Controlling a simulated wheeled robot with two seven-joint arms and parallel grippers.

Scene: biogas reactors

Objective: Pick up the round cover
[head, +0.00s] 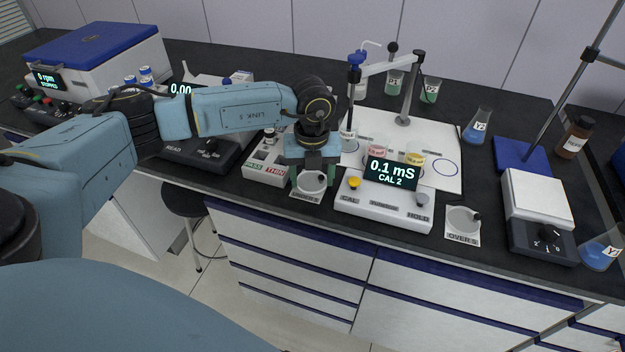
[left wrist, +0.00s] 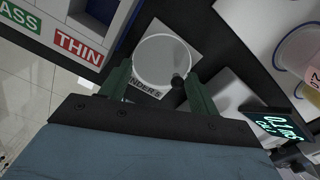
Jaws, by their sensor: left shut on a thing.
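A round grey cover (head: 312,182) with a small dark knob is at the card on the bench's front edge, left of the conductivity meter. In the left wrist view the round cover (left wrist: 162,60) shows as a pale disc between the green fingers, over the labelled white card (left wrist: 188,82). My left gripper (head: 311,180) points down and is shut on this cover; in the left wrist view the gripper (left wrist: 158,82) has one finger at each side of it. Whether the cover is clear of the card, I cannot tell. A similar round cover (head: 462,219) lies on a card marked OVERS. My right gripper is out of view.
The meter (head: 385,208) reading 0.1 mS stands close right of my left gripper. A PASS/THIN box (head: 266,162) is close left. Behind are cups on a white board (head: 440,150) and a stand (head: 405,100). A balance (head: 538,200) and flasks stand at right.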

